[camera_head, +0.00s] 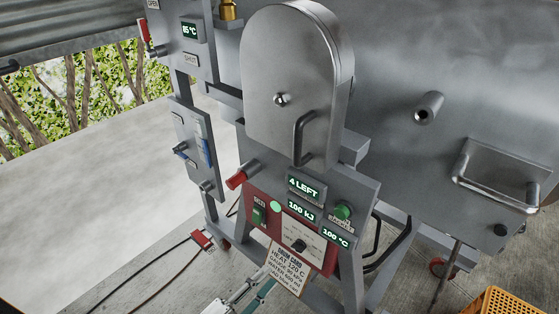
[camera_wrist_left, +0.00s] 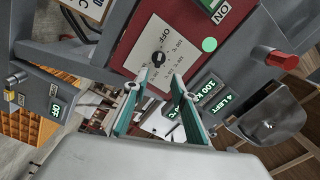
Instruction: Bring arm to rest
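My left gripper (camera_head: 256,288) comes in at the bottom of the head view, partly cut off, in front of the hanging drum card (camera_head: 286,268). In the left wrist view my left gripper (camera_wrist_left: 159,79) has its two teal fingers apart, with nothing seen held between them. Its tips point toward the black dial (camera_wrist_left: 158,58) on the white plate of the red panel; I cannot tell how near they are. The dial also shows in the head view (camera_head: 299,246). My right gripper is not in view.
The steel drum machine (camera_head: 400,75) with its closed door (camera_head: 290,80) fills the back. Its control panel (camera_head: 302,186) reads "4 LEFT", "100 kJ" and "100 °C". A red knob (camera_head: 237,180) juts out at the left. A yellow crate (camera_head: 497,300) stands at bottom right. Cables lie on the floor.

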